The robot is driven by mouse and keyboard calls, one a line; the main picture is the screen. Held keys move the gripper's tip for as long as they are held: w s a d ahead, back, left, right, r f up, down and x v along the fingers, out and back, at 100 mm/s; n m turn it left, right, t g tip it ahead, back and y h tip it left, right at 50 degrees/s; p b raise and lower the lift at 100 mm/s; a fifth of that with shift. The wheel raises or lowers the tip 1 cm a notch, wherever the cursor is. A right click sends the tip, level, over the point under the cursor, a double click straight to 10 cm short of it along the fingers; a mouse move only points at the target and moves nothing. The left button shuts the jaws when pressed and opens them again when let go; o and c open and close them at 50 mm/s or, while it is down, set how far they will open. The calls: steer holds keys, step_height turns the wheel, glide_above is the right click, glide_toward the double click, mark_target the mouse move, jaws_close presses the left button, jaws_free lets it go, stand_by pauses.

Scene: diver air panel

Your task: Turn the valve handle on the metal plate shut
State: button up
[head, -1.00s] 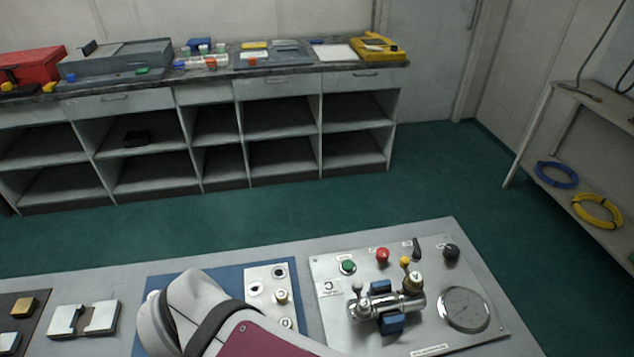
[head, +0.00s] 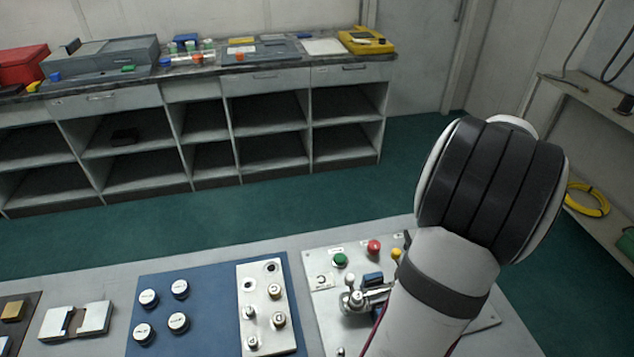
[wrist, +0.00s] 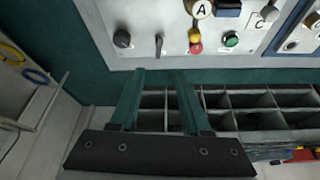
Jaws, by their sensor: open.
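The metal plate (head: 318,312) lies at the right of the bench in the head view; my arm covers its right part. On it sits a silver valve body (head: 362,300) with a blue block (head: 373,279) and a small round-topped post (head: 357,297). Which part is the valve handle I cannot tell for certain.
Shelves (head: 220,120) stand beyond the green floor.

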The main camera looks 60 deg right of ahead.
steer(key=x, duration=1.5)
steer(key=shift+s+d+f, duration=0.1)
steer(key=shift+s+f, duration=0.05)
steer(key=shift+f, duration=0.3)
jaws_close()
